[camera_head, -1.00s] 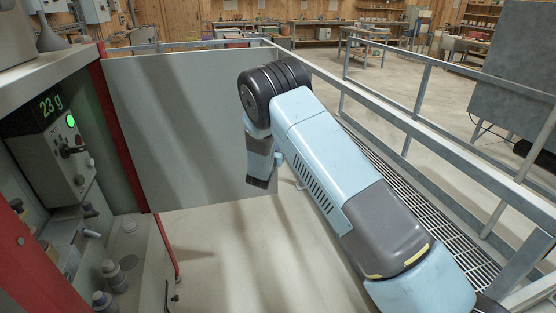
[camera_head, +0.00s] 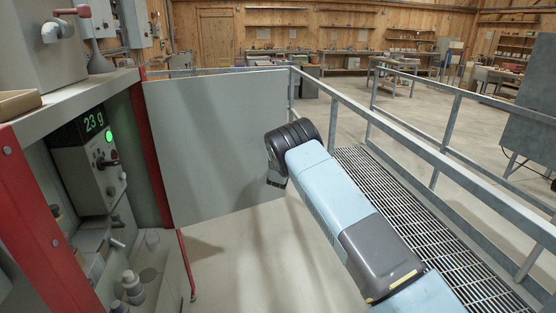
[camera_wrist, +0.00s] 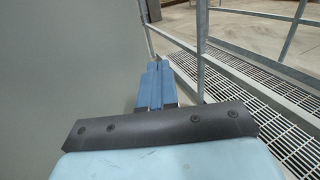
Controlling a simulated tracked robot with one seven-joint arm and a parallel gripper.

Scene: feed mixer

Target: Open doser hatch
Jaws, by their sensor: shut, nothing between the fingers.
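The doser unit (camera_head: 88,178) is a grey box in the red-framed cabinet at the left of the head view. It has a green "23 g" display (camera_head: 93,122), a lit green button and a dark knob or handle (camera_head: 108,161). I cannot tell which part is its hatch. A large flat grey panel (camera_head: 225,140) stands upright beside the cabinet's red post. My gripper (camera_wrist: 155,82) shows in the wrist view as blue fingers, shut and empty, in front of a grey surface.
Metal railings (camera_head: 400,140) and a grated walkway (camera_head: 400,205) run along the right. A shelf (camera_head: 75,95) with a grey machine and red-handled valve (camera_head: 58,29) juts out above the doser. Bottle-like parts (camera_head: 132,284) stand low in the cabinet. Bare floor (camera_head: 235,260) lies before the panel.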

